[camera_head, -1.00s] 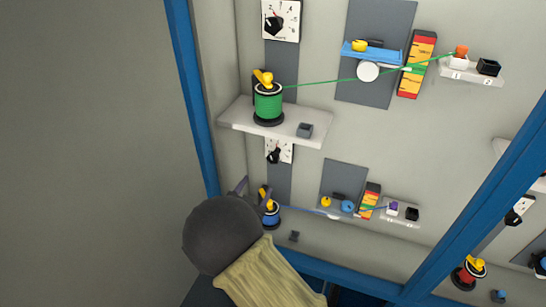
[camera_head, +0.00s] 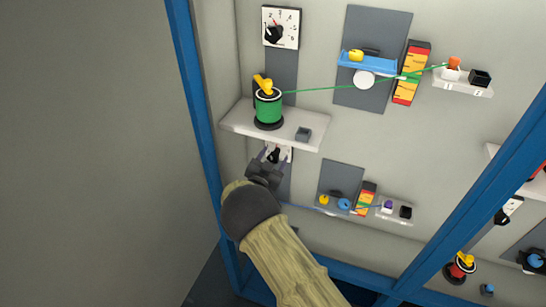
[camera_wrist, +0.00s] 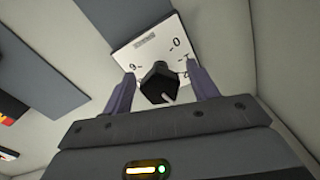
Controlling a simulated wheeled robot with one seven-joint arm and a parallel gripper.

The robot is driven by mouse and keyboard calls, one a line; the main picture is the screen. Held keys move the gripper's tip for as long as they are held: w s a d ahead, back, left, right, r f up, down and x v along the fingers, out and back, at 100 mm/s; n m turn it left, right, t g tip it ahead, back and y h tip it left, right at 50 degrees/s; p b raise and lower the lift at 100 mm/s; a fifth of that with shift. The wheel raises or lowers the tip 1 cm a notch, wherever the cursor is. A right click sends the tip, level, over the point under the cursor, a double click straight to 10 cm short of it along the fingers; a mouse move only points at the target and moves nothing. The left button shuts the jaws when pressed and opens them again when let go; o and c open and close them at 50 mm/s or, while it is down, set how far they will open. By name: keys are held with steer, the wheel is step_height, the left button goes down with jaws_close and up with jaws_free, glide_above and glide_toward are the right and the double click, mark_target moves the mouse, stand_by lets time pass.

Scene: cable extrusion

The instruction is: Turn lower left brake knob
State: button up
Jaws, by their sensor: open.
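The lower left brake knob (camera_wrist: 158,84) is black with a light pointer line, on a white numbered dial plate (camera_wrist: 146,48) in the wrist view. My gripper (camera_wrist: 163,84) is open, with one finger on each side of the knob. I cannot tell whether the fingers touch it. In the head view the dial plate (camera_head: 286,152) is partly hidden below the upper left shelf, and my gripper (camera_head: 275,157) reaches up in front of it. My arm hides the blue spool below.
The upper left shelf (camera_head: 232,118) with a green spool (camera_head: 268,106) juts out just above my gripper. A blue frame post (camera_head: 200,110) stands to the left. A lower shelf (camera_head: 385,217) with small parts is to the right.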

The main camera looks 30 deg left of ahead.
steer(key=c, duration=0.9)
